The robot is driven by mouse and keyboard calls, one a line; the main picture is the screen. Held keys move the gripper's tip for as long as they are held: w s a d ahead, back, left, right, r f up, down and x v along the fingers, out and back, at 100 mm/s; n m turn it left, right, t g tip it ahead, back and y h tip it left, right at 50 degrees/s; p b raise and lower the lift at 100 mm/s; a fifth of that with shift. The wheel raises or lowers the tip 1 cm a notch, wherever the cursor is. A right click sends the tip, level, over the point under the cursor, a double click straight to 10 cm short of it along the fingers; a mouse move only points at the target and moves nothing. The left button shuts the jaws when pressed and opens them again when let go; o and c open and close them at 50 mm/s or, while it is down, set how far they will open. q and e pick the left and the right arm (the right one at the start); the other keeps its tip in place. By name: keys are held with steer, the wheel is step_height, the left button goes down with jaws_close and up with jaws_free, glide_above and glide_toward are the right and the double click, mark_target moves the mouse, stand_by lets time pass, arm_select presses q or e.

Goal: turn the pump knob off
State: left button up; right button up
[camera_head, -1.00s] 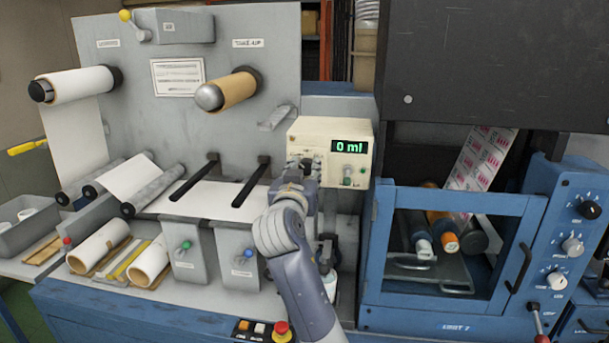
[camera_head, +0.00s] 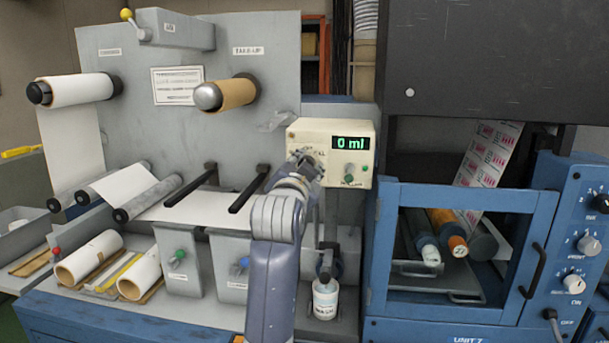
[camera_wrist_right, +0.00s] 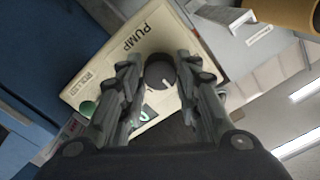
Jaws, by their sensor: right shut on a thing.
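The pump is a cream box (camera_head: 312,130) with a green display (camera_head: 350,143) reading "0 ml". In the right wrist view its face (camera_wrist_right: 112,68) carries the word "PUMP" beside a dark round knob (camera_wrist_right: 160,73) with a white pointer mark. My right gripper (camera_head: 306,162) is at the left part of the pump's front. In the wrist view its fingers (camera_wrist_right: 160,80) stand on both sides of the knob, shut on it. In the head view the gripper hides most of the knob. My left gripper is not in view.
A small green knob (camera_head: 349,179) sits on the pump front, right of my gripper. A white bottle (camera_head: 325,299) stands below the pump. A blue-framed unit (camera_head: 455,195) is close on the right. Two black bars (camera_head: 250,188) project on the left.

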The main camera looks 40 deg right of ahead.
stand_by(0.5)
steer(key=o, duration=1.1)
steer(key=shift+c, duration=0.2)
step_height(320, 180, up, 10)
